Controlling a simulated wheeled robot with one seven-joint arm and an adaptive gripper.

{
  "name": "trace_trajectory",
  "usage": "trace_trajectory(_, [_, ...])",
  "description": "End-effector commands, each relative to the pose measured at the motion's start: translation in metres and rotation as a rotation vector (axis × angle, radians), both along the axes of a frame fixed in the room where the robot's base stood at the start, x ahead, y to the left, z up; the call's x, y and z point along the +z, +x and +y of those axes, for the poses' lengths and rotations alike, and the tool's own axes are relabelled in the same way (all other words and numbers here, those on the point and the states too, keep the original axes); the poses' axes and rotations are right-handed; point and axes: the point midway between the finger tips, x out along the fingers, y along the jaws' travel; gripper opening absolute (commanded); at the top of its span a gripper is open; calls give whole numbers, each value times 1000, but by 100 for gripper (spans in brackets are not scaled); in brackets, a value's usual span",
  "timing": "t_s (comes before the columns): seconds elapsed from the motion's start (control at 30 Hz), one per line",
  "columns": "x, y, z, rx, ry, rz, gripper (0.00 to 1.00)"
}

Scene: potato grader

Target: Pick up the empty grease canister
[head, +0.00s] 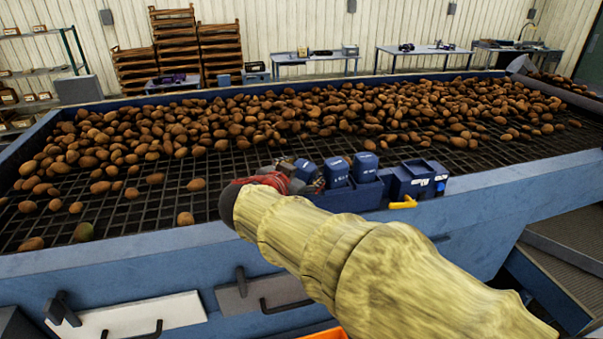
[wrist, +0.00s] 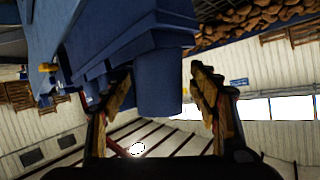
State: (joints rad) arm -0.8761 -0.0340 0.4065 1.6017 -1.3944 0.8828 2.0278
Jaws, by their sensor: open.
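Several dark blue canisters stand in a blue holder (head: 352,197) on the near rim of the grader: a left one (head: 305,169), a middle one (head: 336,171) and a right one (head: 365,165). I cannot tell which is empty. My gripper (head: 300,178), at the end of my pale yellow sleeved arm, is at the left end of the holder by the left canister and partly hidden by the arm. In the wrist view my gripper (wrist: 162,76) is open, with one finger on each side of a blue canister (wrist: 158,82). Contact is unclear.
A blue box (head: 413,179) with a yellow handle (head: 403,203) sits right of the canisters. Potatoes (head: 320,118) cover the dark grid bed behind them. The blue grader rim (head: 110,247) runs along the front. Benches and stacked wooden crates (head: 178,45) stand far back.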

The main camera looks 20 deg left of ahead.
Motion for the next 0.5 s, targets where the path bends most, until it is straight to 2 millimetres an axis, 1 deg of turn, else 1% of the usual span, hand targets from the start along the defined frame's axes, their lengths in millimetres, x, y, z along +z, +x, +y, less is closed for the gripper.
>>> trace_trajectory(0.13, [0,-1,0,1,0,0,60])
trace_trajectory(0.5, [0,-1,0,1,0,0,39])
